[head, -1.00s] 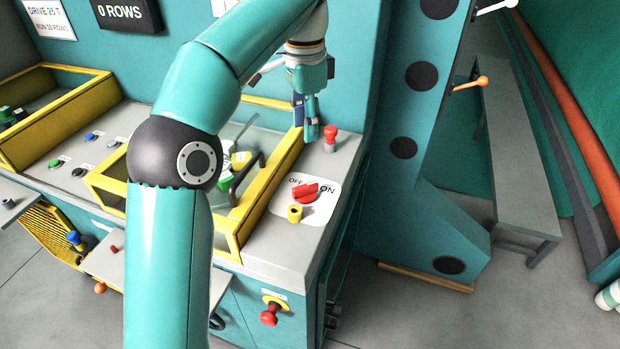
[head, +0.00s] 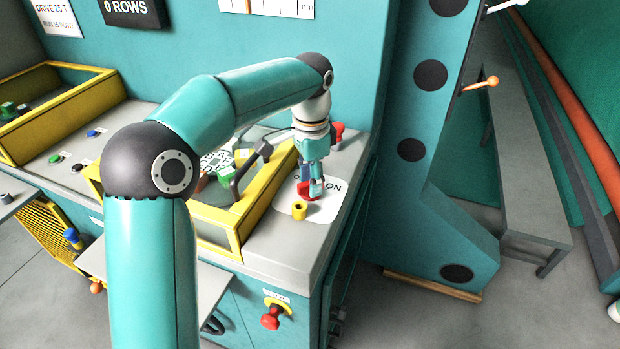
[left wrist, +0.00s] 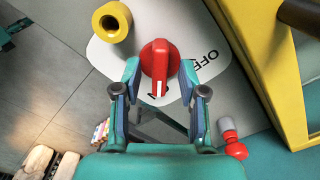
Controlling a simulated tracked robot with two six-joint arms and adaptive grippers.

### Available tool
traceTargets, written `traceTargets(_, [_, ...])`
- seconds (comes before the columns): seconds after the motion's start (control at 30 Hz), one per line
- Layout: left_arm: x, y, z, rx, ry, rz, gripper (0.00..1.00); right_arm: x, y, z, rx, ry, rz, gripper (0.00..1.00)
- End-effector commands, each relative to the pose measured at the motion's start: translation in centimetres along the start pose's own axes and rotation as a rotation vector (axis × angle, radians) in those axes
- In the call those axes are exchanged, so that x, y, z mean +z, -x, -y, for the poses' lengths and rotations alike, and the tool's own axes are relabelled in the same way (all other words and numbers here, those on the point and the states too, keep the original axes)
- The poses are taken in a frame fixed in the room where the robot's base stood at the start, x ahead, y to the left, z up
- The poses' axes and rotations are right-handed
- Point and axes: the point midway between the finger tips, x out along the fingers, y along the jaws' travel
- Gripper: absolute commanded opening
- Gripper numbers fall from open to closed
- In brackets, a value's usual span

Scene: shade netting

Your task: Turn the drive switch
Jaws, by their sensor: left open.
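The drive switch is a red knob (head: 304,192) on a white plate (head: 326,205) lettered OFF and ON, on the grey console top. In the left wrist view the red knob (left wrist: 158,60) has a white mark pointing down the picture, where part of ON shows. My left gripper (head: 315,190) is above the knob in the head view and hides part of it and of the lettering. In the left wrist view its fingers (left wrist: 160,72) are apart, one on each side of the knob. I cannot tell if they touch it. My right gripper is not in view.
A yellow cylinder (head: 300,211) stands beside the knob, and a red-topped button (head: 337,130) is behind it. A yellow-framed bin (head: 238,220) lies to the left. A red knob (head: 271,318) is on the console front. A teal upright (head: 425,180) stands to the right.

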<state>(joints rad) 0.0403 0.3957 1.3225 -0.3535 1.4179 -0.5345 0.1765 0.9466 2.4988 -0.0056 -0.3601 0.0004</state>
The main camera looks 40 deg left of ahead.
Motion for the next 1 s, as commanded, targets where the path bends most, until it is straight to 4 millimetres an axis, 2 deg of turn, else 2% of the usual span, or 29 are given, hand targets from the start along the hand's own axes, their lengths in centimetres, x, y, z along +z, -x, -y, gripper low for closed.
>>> traceTargets(0.23, [-0.05, -0.05, -0.02, 0.0, -0.001, 0.0, 0.4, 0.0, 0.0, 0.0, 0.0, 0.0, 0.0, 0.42])
traceTargets(0.4, [-0.07, -0.04, -0.04, 0.0, -0.002, 0.001, 0.12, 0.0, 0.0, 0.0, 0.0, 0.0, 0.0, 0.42])
traceTargets(0.47, [-0.08, -0.04, -0.05, 0.0, -0.002, 0.001, 0.02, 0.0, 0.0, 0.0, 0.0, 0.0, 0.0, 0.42])
traceTargets(0.5, [-0.09, -0.04, -0.05, 0.0, -0.002, 0.001, 0.0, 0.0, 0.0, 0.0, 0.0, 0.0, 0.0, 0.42])
traceTargets(1.0, [-0.18, 0.1, -0.05, -0.001, 0.07, 0.002, 0.0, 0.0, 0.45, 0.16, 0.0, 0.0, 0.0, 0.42])
